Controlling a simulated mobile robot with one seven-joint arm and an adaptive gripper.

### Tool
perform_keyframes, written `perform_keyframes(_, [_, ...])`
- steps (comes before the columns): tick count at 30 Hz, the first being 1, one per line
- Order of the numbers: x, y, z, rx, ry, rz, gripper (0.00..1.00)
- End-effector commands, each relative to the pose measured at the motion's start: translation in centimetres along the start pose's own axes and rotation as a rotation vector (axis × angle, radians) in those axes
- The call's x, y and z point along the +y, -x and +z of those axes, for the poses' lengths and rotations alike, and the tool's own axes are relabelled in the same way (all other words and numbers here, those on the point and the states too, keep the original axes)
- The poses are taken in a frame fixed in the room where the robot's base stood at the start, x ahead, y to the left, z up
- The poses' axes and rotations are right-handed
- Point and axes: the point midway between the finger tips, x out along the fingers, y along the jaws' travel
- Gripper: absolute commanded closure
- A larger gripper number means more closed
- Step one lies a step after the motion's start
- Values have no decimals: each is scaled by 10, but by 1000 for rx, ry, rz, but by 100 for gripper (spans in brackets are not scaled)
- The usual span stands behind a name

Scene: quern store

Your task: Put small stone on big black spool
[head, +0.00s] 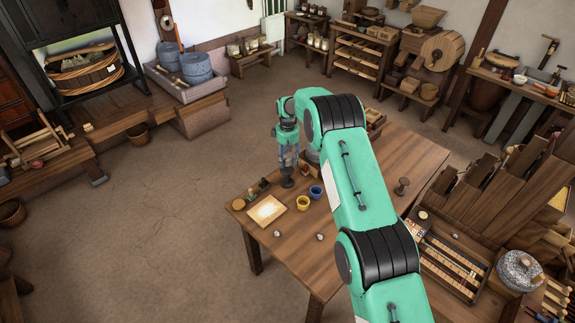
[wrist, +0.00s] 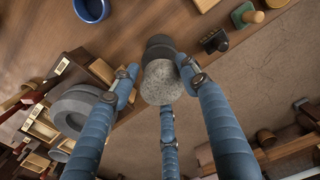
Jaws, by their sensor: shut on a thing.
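My gripper (head: 288,162) points down over the far left part of the wooden table. In the wrist view its fingers (wrist: 160,82) close around a grey speckled small stone (wrist: 162,84). A dark round piece, seemingly the big black spool (wrist: 160,47), shows directly beyond the stone. In the head view the black spool (head: 287,182) stands on the table right below the fingertips. The stone is in line with the spool, but I cannot tell whether they touch.
A pale board (head: 267,210) lies in front. A grey round piece (wrist: 75,108) is left of the fingers. A brown spool (head: 402,186) stands at the table's right.

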Motion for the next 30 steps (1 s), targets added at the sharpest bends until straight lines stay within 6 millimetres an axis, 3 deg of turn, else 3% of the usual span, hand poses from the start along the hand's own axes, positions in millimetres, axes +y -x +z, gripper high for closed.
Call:
perform_keyframes(14, [2, -1, -3, 1, 0, 0, 100])
perform_keyframes(24, [2, -31, -3, 1, 0, 1, 100])
perform_keyframes(30, [2, -34, -3, 2, 0, 1, 100])
